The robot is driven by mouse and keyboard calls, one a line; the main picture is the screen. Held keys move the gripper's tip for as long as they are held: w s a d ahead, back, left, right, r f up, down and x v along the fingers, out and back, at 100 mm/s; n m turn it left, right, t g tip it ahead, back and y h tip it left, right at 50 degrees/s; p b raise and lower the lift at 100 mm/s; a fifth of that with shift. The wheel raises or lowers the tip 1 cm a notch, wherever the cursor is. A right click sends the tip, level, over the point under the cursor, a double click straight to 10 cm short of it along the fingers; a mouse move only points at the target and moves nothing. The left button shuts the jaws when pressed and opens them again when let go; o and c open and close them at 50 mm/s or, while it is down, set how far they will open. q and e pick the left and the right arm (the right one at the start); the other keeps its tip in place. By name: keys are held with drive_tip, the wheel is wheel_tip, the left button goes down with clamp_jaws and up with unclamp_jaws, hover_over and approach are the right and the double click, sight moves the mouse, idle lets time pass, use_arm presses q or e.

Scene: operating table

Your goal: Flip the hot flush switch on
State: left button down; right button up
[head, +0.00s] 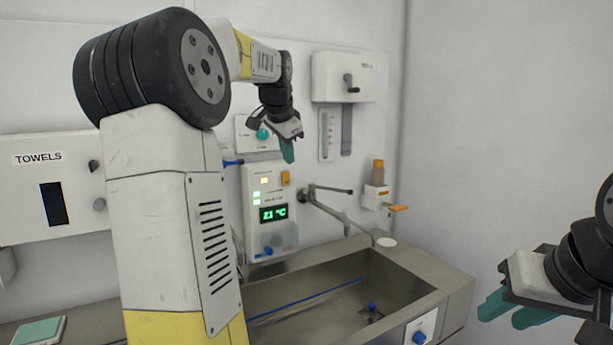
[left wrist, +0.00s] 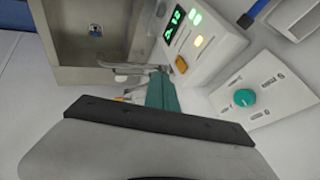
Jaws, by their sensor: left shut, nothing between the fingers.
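A white control unit (head: 268,228) hangs on the wall above the sink, with a green "21 °C" display (head: 273,214), lit lamps and an orange switch (head: 286,178) at its upper right. Its labels are too small to read, so I cannot confirm which control is the hot flush switch. My left gripper (head: 288,151) is shut and empty, fingers pointing down just above the orange switch. In the left wrist view its teal fingers (left wrist: 162,92) end beside the switch (left wrist: 181,65); contact cannot be told. My right gripper (head: 512,310) is open and empty at the lower right.
The steel sink (head: 420,284) lies below, with a jointed tap (head: 338,213) to the unit's right. A dispenser (head: 376,190) and towel box (head: 40,215) are on the wall.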

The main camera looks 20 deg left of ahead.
sight(286, 176)
use_arm(q)
drive_tip(key=x, duration=0.3)
drive_tip(key=a+x, duration=0.1)
drive_tip(key=x, duration=0.3)
drive_tip(key=a+x, duration=0.1)
drive_tip(key=x, duration=0.3)
drive_tip(key=shift+w+r, duration=0.2)
drive_tip(key=shift+w, duration=0.35)
drive_tip(key=shift+w+a, duration=0.5)
drive_tip(key=shift+a, duration=0.05)
drive_tip(key=shift+w+a+f, duration=0.15)
drive_tip(key=shift+a+f, duration=0.05)
drive_tip(key=shift+r, duration=0.1)
